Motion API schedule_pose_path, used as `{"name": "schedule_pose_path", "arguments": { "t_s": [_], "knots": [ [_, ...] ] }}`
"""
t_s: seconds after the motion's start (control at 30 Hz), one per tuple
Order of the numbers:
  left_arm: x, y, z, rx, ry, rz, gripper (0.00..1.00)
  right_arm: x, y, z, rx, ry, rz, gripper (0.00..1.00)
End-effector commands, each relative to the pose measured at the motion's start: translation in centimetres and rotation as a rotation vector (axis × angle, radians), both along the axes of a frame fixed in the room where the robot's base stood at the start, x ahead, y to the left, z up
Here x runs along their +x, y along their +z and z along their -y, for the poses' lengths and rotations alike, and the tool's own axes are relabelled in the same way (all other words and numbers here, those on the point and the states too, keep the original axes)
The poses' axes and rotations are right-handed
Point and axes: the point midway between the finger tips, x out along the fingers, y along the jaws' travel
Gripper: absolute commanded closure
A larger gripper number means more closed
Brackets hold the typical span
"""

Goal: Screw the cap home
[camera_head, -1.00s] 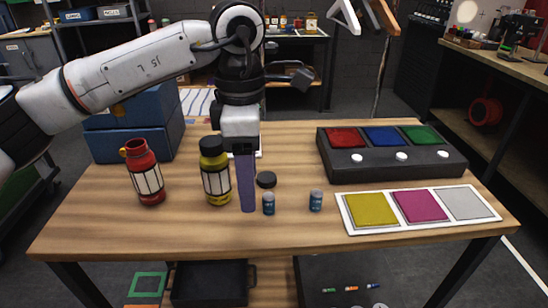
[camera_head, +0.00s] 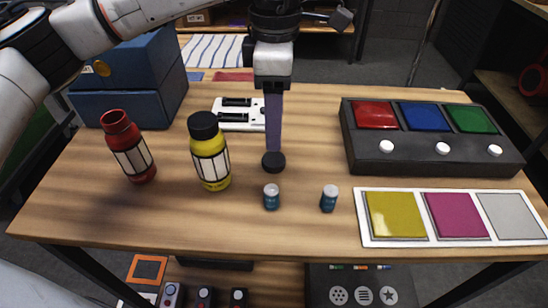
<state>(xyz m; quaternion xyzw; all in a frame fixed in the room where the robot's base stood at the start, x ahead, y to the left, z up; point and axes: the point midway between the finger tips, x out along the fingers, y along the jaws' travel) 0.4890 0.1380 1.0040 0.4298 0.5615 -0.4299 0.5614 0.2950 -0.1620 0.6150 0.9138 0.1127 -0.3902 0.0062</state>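A red bottle (camera_head: 129,148) with a pale label panel stands upright at the left of the table, its top showing an open mouth. A yellow bottle (camera_head: 210,155) with a black top stands upright to its right. A loose black cap (camera_head: 273,162) is right of the yellow bottle. My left gripper (camera_head: 274,148) points straight down, its purple fingertips at the cap's upper side. The fingers overlap in this view, so I cannot tell whether they are parted or grip the cap. My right gripper is not in view.
Two small blue vials (camera_head: 271,197) (camera_head: 329,199) stand in front of the cap. A black button box (camera_head: 432,158) is at the right, behind a white strip of coloured squares (camera_head: 450,240). Blue boxes (camera_head: 125,85) and a white holder (camera_head: 240,114) are at the back.

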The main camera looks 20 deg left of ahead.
Motion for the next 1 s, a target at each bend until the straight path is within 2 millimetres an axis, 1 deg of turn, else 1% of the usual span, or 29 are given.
{"name": "schedule_pose_path", "arguments": {
  "t_s": [0.03, 0.1, 0.2, 0.57, 0.67, 0.83, 0.9, 1.0],
  "knots": [
    [-0.1, -0.9, -0.1, 0.001, 0.001, -0.003, 0.41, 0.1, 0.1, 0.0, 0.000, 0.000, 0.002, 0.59],
    [-0.1, -2.0, -0.1, 0.001, 0.001, -0.003, 0.41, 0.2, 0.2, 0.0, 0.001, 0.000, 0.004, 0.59],
    [-0.1, -3.2, -0.1, 0.001, 0.000, -0.001, 0.41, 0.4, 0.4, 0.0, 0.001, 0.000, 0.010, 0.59],
    [0.0, -3.7, -0.1, 0.001, 0.000, 0.000, 0.41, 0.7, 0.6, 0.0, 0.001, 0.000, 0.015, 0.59],
    [-0.1, -4.8, -0.2, 0.001, 0.000, -0.003, 0.41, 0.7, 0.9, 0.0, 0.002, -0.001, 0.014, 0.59],
    [-0.2, -7.5, -0.3, 0.001, 0.001, -0.003, 0.41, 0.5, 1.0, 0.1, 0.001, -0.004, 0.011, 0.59],
    [-0.2, -8.2, -0.2, 0.001, 0.001, -0.001, 0.41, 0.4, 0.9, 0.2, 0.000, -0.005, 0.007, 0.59],
    [-0.1, -8.6, -0.2, 0.000, 0.001, 0.000, 0.41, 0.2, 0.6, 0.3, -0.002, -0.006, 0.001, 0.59]
  ]
}}
